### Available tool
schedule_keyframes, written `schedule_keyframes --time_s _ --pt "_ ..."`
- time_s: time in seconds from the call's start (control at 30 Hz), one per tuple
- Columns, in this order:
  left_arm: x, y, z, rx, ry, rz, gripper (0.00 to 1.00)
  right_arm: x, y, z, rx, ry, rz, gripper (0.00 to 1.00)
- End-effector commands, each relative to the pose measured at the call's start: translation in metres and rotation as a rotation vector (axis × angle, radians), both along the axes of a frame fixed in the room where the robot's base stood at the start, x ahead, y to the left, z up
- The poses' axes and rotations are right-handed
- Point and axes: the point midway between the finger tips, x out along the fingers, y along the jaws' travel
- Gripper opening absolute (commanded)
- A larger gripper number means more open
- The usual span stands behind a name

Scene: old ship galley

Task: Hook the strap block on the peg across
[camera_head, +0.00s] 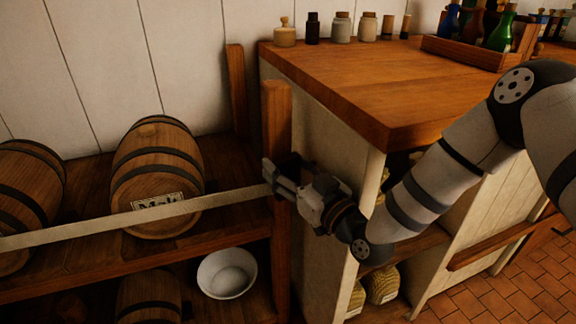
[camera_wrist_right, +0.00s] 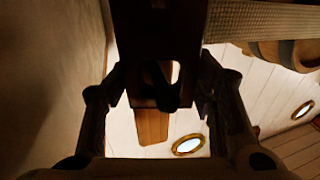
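The pale strap (camera_head: 110,223) runs taut across the shelf front, past the barrels, to my right gripper at the wooden post. My right gripper (camera_head: 284,180) is beside the front face of this post (camera_head: 276,125). In the right wrist view, the dark strap block (camera_wrist_right: 150,40) lies between the fingers of my right gripper (camera_wrist_right: 162,95), which look closed against its sides. A slot shows through the block, and the strap (camera_wrist_right: 265,22) leaves it to the right. My left gripper is out of view.
Barrels (camera_head: 157,170) lie on the upper shelf behind the strap. A white bowl (camera_head: 227,273) is on the lower shelf. A counter (camera_head: 360,75) with jars and a bottle rack (camera_head: 460,52) stands right of the post, close to my right arm.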

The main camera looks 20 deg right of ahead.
Motion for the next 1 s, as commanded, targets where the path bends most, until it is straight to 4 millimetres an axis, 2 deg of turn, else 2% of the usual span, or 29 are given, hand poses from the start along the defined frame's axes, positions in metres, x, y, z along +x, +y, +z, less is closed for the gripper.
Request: schedule_keyframes --time_s 0.37,0.47,0.7,0.83,1.0 --pt "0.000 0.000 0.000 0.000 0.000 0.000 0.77 0.000 0.000 0.002 0.001 -0.002 0.000 0.69" --pt "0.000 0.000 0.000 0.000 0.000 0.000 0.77 0.000 0.000 0.018 0.001 -0.005 0.000 0.69" --pt "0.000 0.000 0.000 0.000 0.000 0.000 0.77 0.000 0.000 0.077 -0.001 -0.005 0.001 0.69" --pt "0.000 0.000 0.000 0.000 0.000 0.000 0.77 0.000 0.000 0.095 0.000 -0.003 0.001 0.69" --pt "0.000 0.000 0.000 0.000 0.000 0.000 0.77 0.000 0.000 0.101 0.000 0.000 0.000 0.69"
